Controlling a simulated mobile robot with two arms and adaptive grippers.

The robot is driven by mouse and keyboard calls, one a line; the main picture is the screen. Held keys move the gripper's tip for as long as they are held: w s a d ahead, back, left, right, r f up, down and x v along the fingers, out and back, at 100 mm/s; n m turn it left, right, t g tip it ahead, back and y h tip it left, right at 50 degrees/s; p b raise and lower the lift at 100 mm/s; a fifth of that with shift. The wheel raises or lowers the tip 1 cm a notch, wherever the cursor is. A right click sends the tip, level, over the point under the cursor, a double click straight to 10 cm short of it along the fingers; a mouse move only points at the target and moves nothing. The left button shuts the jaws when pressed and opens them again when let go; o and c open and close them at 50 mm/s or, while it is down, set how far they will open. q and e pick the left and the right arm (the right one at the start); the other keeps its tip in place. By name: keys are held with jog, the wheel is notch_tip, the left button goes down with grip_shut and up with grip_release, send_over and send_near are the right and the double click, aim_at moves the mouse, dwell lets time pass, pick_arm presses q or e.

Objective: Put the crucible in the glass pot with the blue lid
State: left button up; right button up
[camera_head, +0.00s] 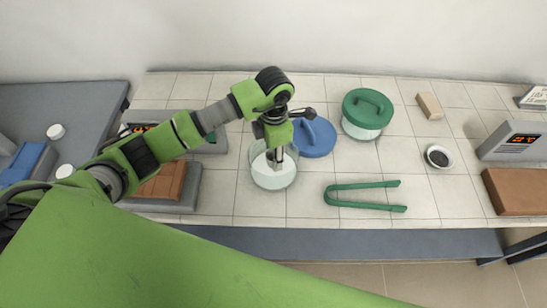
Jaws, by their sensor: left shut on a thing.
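The glass pot (273,182) stands open on the tiled table, left of centre. Its blue lid (318,142) lies on the tiles just behind and to the right of it. My left gripper (275,160) points down into the pot's mouth. It is shut on the crucible, a small pale shape low between the fingers, mostly hidden by the gripper and blurred by the glass. I cannot tell if the crucible touches the pot's floor. My right gripper is not in view.
A green-lidded glass pot (368,116) stands at the right. Green tongs (365,206) lie in front of it. A white dish with dark contents (439,157) and a beige block (430,106) are further right. Furnaces (510,142) stand at both sides.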

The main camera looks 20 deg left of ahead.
pick_arm(q)
jog(key=shift+w+a+f, duration=0.25)
jog(key=shift+w+f, duration=0.1)
jog(key=shift+f, duration=0.15)
notch_tip(320, 180, down, 2)
jog(key=shift+d+f+p, duration=0.1)
jog(key=shift+p, duration=0.9)
jog(key=shift+f, duration=0.35)
jog(key=shift+f+b, duration=0.2)
jog(key=shift+b, duration=0.1)
jog(key=o, duration=1)
jog(key=shift+r, duration=0.1)
